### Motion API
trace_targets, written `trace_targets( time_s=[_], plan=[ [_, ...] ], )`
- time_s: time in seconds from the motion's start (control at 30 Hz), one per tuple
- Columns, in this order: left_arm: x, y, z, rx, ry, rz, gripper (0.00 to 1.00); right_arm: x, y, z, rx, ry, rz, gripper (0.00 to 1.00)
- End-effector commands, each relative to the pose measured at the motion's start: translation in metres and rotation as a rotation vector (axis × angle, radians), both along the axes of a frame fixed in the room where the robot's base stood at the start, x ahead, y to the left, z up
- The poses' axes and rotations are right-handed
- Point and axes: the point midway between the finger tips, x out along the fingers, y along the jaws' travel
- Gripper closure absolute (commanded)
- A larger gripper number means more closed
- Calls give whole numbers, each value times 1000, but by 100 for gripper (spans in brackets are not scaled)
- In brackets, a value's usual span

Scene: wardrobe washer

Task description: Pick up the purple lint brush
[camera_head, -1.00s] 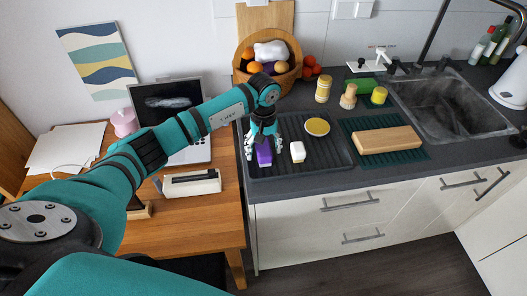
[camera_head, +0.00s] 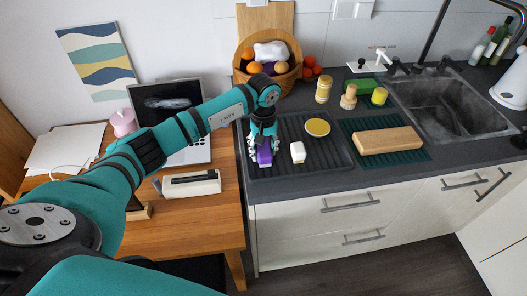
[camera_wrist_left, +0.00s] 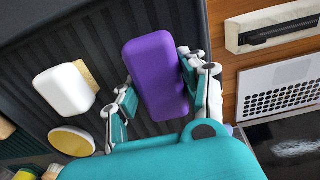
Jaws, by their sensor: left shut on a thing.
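The purple lint brush (camera_head: 264,157) is on the black ribbed tray (camera_head: 325,162) at the left end of the counter. My left gripper (camera_head: 263,148) points down over it from above, shut on it. In the left wrist view the purple brush (camera_wrist_left: 157,74) sits between the two fingers of the left gripper (camera_wrist_left: 160,92). I cannot tell whether the brush still touches the tray. My right gripper is not in view.
A white brush (camera_head: 297,152) lies close to the right on the tray, with a round yellow-topped thing (camera_head: 317,127) behind it. A fruit basket (camera_head: 243,66) stands behind. The desk with a white box (camera_head: 191,184) and laptop (camera_head: 196,152) is on the left.

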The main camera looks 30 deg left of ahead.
Motion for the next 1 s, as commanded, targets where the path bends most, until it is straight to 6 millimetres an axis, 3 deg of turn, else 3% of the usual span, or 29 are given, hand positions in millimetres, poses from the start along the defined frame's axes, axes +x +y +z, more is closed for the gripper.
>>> trace_targets(
  time_s=[0.17,0.43,0.63,0.87,1.0],
  plan=[
    [0,0,0,0,0,0,90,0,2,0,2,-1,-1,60],
    [0,0,1,-1,1,0,90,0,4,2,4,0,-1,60],
    [0,-1,9,-1,0,-1,90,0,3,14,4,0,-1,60],
    [0,2,39,3,-7,-1,90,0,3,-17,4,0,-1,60],
    [-31,15,39,4,-1,-1,90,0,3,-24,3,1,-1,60]
  ],
)
